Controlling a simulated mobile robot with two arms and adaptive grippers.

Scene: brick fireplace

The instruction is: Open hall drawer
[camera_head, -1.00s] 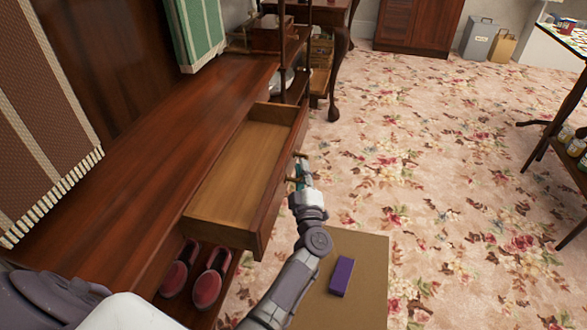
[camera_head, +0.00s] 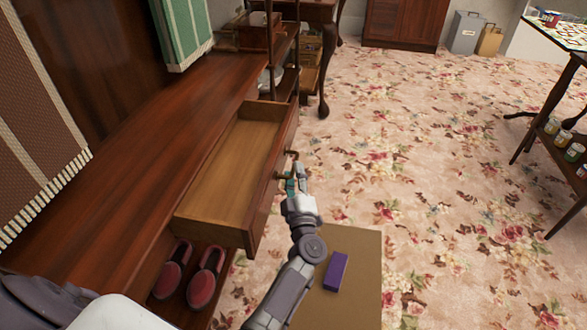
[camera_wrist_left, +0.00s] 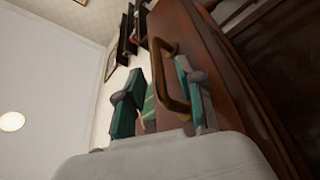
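The hall drawer (camera_head: 222,178) is pulled well out of the dark wooden bench in the head view. Its inside is bare, pale wood. A brass handle (camera_head: 291,155) is on its front. My left gripper (camera_head: 296,180) is at the drawer front, beside the handle. In the left wrist view the brass handle (camera_wrist_left: 172,80) lies between the two teal fingers of my left gripper (camera_wrist_left: 162,95), nearer the right finger. The fingers stand apart, with a gap at the left one. My right gripper is not in view.
Red shoes (camera_head: 203,280) stand on the shelf below the drawer. A purple box (camera_head: 336,271) lies on a tan mat or board (camera_head: 358,290) right of my arm. A dark side table (camera_head: 545,150) with jars stands at the right. The flowered carpet (camera_head: 430,180) between is clear.

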